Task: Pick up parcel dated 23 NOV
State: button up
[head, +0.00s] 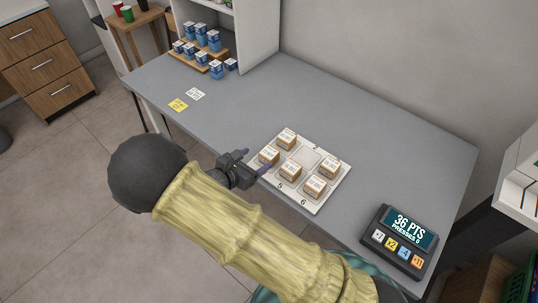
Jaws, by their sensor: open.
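A white tray (325,198) with numbered cells lies on the grey counter and holds several small brown parcels with white labels. One parcel (287,140) is at the back left, one (269,157) at the left, one (290,170) in the middle, one (329,169) at the right and one (316,188) at the front right. The dates on the labels are too small to read, so I cannot tell which says 23 NOV. My gripper (255,160) is open and empty at the tray's left edge, with one finger close to the left parcel; contact is unclear.
A keypad display (402,240) reading 36 PTS stands at the counter's right end. Blue-and-white boxes (208,38) stand on a wooden rack at the back left. Yellow (178,105) and white notes (195,94) lie near the left edge. The counter behind the tray is clear.

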aim_at(268, 153)
jog(key=shift+w+d+f, duration=0.15)
jog(key=shift+w+d, duration=0.1)
jog(key=shift+w, duration=0.05)
jog(key=p+x, duration=0.1)
jog(key=x, duration=0.4)
jog(key=shift+d, duration=0.3)
dwell(0.3)
jog(key=c, duration=1.1)
